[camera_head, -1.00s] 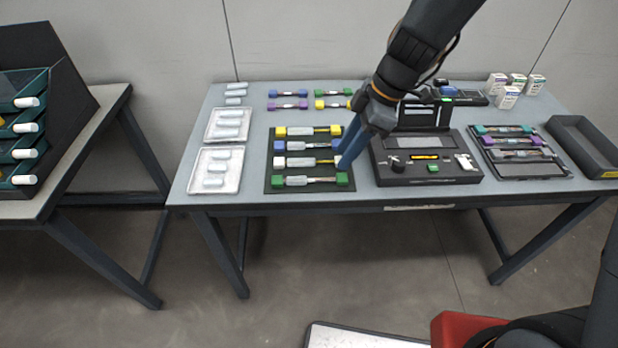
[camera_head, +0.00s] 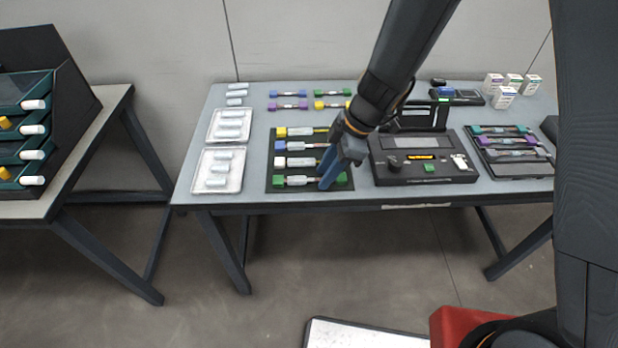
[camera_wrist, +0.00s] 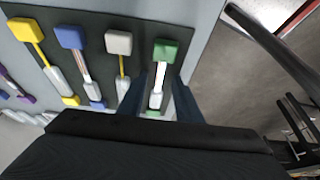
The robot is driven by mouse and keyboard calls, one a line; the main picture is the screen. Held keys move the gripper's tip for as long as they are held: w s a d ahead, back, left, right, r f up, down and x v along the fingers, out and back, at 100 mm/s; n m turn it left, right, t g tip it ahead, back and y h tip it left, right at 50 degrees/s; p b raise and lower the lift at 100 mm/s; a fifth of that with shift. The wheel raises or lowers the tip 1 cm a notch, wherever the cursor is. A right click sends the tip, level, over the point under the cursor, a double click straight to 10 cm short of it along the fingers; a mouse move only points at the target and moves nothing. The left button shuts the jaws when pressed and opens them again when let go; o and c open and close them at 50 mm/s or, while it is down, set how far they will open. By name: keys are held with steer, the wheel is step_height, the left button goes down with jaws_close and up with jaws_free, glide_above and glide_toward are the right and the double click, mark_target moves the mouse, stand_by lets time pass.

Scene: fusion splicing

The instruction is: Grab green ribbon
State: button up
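The green ribbon, with green end blocks and a pale sleeve, lies in the front row of a dark mat; its left green end (camera_head: 279,181) shows in the head view. In the wrist view its near green block (camera_wrist: 165,52) is clear. My gripper (camera_head: 325,181) is over the right part of this ribbon. In the wrist view my open gripper (camera_wrist: 159,82) has one finger on each side of the ribbon's sleeve, with no visible grip. Whether the fingers are at its height is unclear. Its far end is partly hidden.
White, blue and yellow ribbons lie in rows beside it on the mat (camera_head: 268,160); the white one (camera_wrist: 118,42) is closest. A black splicer case (camera_head: 400,178) stands just right of the mat. White trays (camera_head: 210,188) lie left. More ribbons, one green-ended (camera_head: 346,92), lie behind.

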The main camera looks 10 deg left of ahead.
jaws_close()
stand_by(0.3)
